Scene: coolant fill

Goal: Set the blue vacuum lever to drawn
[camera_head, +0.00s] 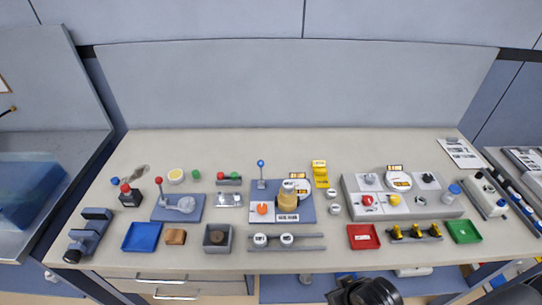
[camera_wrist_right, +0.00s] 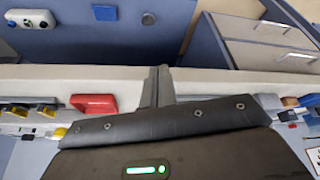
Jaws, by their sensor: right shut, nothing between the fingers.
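The blue vacuum lever (camera_head: 261,166) has a blue ball knob on a thin, roughly upright stem. It stands at the back left of a blue-grey plate (camera_head: 256,194) near the middle of the bench. An orange knob, a tan cylinder and a round white gauge share that plate. My right gripper shows in the right wrist view (camera_wrist_right: 160,86), its fingers shut with nothing between them. In the head view my right arm is a dark shape at the bottom, in front of the bench edge and well apart from the lever. My left gripper is not in view.
A red tray (camera_head: 363,236), a blue tray (camera_head: 142,237) and a green tray (camera_head: 463,231) lie along the front. A red-knobbed lever (camera_head: 159,186) stands left. A grey control panel (camera_head: 405,207) is right. A two-rail rack (camera_head: 287,249) lies before the lever's plate.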

